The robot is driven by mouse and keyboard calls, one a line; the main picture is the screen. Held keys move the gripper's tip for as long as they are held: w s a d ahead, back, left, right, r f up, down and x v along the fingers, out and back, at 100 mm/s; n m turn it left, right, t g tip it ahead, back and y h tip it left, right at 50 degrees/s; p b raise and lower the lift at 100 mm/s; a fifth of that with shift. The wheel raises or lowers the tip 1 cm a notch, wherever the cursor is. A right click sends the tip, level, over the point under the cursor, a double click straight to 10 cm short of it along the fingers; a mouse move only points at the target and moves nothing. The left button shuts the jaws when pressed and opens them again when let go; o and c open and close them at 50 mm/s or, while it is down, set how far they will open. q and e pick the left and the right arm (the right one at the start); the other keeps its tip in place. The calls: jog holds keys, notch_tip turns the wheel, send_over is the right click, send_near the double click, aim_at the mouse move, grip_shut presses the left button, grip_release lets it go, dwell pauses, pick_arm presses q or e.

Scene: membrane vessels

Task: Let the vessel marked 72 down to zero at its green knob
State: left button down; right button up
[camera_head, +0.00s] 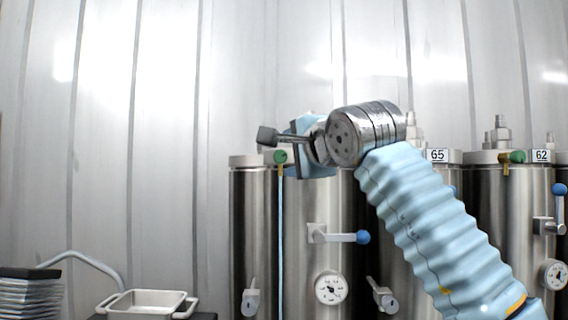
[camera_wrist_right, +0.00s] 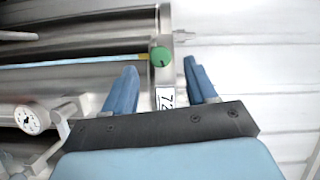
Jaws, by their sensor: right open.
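The vessel marked 72 is the steel cylinder (camera_head: 305,215) left of the one marked 65 in the head view. Its green knob (camera_head: 280,157) sits at the top rim; its label is hidden there behind my gripper. In the right wrist view the green knob (camera_wrist_right: 160,57) and the 72 label (camera_wrist_right: 166,98) show between the fingers. My right gripper (camera_head: 303,152) is open at the rim. In the wrist view its fingertips (camera_wrist_right: 160,68) flank the line to the knob, which lies just beyond them. I see no contact. The vessel's gauge (camera_head: 331,288) is too small to read.
Vessels marked 65 (camera_head: 437,155) and 62 (camera_head: 541,156) stand to the right, with another green knob (camera_head: 517,157). A blue-tipped lever (camera_head: 345,237) sticks out from vessel 72's front. A metal tray (camera_head: 147,303) is at lower left. Bare wall panels fill the left.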

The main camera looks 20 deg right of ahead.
jog(key=s+b, duration=0.1)
jog(key=s, duration=0.8)
jog(key=shift+s+d+r+b, duration=0.15)
jog(key=shift+d+b, duration=0.2)
jog(key=shift+d, duration=0.1)
